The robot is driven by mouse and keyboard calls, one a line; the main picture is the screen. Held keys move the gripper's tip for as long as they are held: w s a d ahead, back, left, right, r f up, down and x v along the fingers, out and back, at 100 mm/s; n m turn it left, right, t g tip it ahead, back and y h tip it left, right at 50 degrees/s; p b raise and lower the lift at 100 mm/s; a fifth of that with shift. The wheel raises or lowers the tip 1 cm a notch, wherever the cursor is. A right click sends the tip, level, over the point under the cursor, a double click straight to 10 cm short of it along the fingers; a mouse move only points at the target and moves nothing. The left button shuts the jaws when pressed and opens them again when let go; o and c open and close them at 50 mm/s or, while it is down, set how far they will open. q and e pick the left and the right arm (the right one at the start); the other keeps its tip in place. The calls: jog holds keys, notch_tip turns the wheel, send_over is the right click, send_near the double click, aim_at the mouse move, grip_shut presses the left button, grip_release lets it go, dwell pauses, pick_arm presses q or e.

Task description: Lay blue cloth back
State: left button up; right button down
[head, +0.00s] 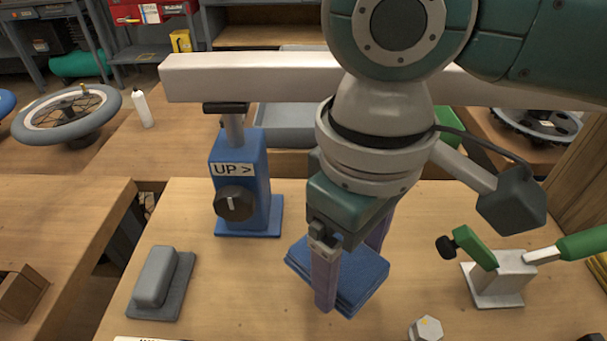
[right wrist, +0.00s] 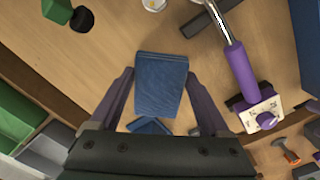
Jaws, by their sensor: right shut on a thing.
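The blue cloth (head: 361,281) is a folded, flat rectangular pad near the middle of the front table in the head view. In the right wrist view the cloth (right wrist: 160,82) lies between the two purple fingers, with a smaller blue patch below it nearer the palm. My right gripper (head: 350,266) points down at the cloth, its fingers on either side; it also shows in the right wrist view (right wrist: 160,95). It is shut on the cloth. Whether the cloth is clear of the table I cannot tell. My left gripper is not in view.
A blue stand marked "UP" (head: 238,190) holds a long pale beam (head: 250,77) behind the cloth. A grey block (head: 156,281) lies at left. A green-handled clamp (head: 494,277) and a hex-topped piece (head: 427,328) are at right. Bare tabletop lies left of the cloth.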

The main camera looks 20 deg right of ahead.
aim_at(346, 287)
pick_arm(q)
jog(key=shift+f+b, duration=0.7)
pick_arm(e)
notch_tip(346, 287, down, 4)
jog(key=shift+f, duration=0.25)
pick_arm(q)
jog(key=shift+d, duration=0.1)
pick_arm(e)
jog(key=shift+f, duration=0.15)
jog(key=shift+f, duration=0.15)
grip_release()
